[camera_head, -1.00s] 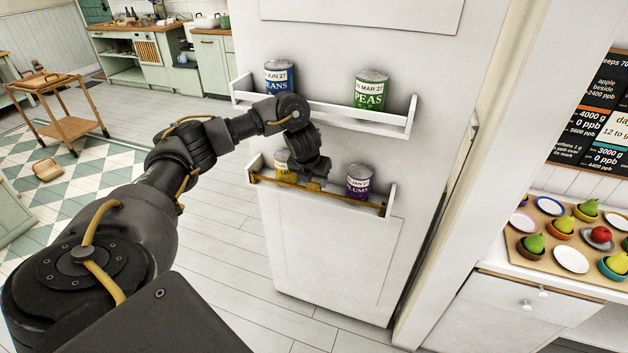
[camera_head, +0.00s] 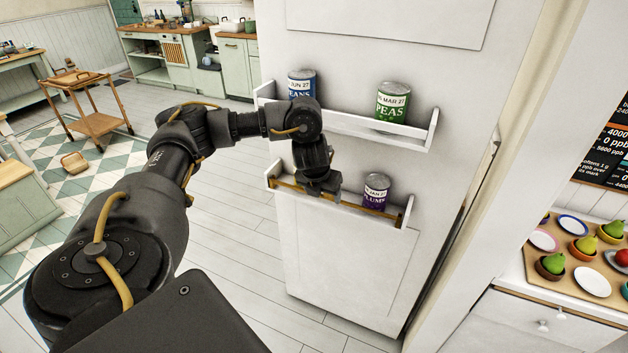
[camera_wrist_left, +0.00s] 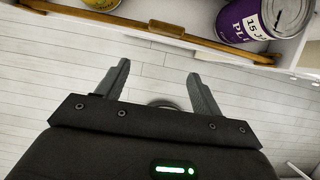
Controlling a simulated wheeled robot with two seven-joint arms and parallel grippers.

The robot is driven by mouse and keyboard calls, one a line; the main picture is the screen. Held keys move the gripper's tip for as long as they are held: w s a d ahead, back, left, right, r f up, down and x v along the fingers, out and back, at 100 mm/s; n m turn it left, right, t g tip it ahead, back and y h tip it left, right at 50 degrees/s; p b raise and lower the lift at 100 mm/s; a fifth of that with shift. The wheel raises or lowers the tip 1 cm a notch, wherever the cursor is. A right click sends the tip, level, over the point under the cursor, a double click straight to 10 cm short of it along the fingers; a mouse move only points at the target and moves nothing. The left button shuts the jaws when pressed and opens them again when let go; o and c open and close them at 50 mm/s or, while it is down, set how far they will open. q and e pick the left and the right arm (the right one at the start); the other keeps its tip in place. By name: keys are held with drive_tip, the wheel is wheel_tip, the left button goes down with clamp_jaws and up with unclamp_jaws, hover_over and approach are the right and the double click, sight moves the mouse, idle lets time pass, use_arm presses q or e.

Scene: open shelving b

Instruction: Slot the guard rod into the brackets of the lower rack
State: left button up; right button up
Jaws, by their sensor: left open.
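The guard rod (camera_head: 372,210) is a thin golden-brown bar with a darker block at its middle, seen in the left wrist view (camera_wrist_left: 215,47). It lies across the front of the lower rack (camera_head: 408,211), a white door shelf. Its right end is at the rack's right end bracket; I cannot tell how deeply it sits. My left gripper (camera_head: 320,190) is in front of the rack. In the wrist view its jaws (camera_wrist_left: 158,70) are open and empty, apart from the rod. My right gripper is not in view.
A purple can (camera_head: 375,193) and a yellow can (camera_wrist_left: 98,3) stand in the lower rack behind the rod. The upper rack (camera_head: 350,122) holds a blue can (camera_head: 301,84) and a green can (camera_head: 392,101).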

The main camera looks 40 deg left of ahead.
use_arm(q)
drive_tip(key=s+d, duration=0.2)
drive_tip(key=s, duration=0.4)
drive_tip(key=shift+s+p, duration=0.2)
drive_tip(key=shift+p, duration=0.2)
